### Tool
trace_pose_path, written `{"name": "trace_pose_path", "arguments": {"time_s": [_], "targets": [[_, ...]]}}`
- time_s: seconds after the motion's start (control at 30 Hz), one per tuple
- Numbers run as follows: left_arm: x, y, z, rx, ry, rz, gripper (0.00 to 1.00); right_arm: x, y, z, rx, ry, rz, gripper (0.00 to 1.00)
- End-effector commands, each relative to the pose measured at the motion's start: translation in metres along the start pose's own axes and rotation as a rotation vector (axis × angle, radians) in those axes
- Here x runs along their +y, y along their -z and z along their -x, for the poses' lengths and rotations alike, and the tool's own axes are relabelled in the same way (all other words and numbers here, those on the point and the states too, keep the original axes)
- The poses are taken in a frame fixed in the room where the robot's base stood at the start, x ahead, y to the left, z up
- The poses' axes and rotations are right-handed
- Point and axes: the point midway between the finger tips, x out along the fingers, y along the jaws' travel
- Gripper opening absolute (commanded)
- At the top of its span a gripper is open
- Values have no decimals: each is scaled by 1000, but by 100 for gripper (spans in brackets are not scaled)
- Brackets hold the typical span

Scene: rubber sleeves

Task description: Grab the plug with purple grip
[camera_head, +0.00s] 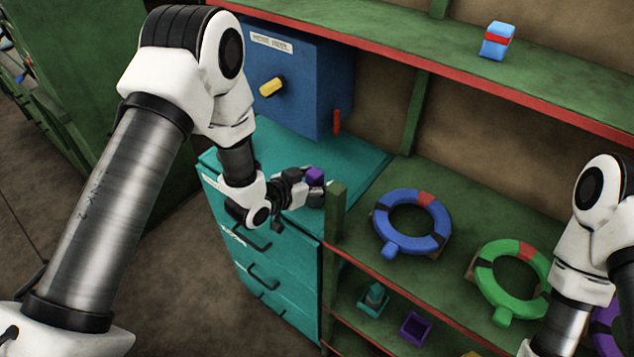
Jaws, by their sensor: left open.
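The plug's purple grip (315,175) shows as a small purple block at the right edge of the teal cabinet's top. My left gripper (306,186) reaches in from the left, low over the cabinet top, with its dark fingers right at the purple grip. The left gripper is open. The fingers and the grip overlap in this view, so I cannot tell whether they touch. The rest of the plug is hidden or too small to make out. Only links of my right arm show at the right edge; its gripper is out of view.
A blue box (290,75) with a yellow knob stands behind on the teal cabinet (350,152). A green post (335,208) rises close right of my left gripper. Blue (382,226) and green (487,285) rings lie on the green shelf. A purple open box (415,328) sits below.

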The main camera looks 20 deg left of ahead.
Motion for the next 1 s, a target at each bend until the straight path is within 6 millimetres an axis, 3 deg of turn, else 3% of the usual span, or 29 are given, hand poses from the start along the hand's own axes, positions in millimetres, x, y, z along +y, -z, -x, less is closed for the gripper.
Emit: {"name": "trace_pose_path", "arguments": {"time_s": [0.17,0.3,0.33,0.37,0.77,0.87,1.0], "targets": [[0,-1,0,0,1,0,65,0,0,-1,-1,0,0,0],[0,-1,0,0,1,0,15,0,0,-1,-1,0,0,0],[0,-1,0,0,1,0,4,0,0,-1,-1,0,0,0],[0,-1,0,0,1,0,0,0,0,-1,-1,0,0,0],[0,4,2,0,0,0,0,0,0,-3,-1,0,0,0],[0,15,6,2,1,-2,0,0,0,-7,-1,0,0,0],[0,46,19,6,2,-2,0,0,0,-15,-1,0,0,0]]}}
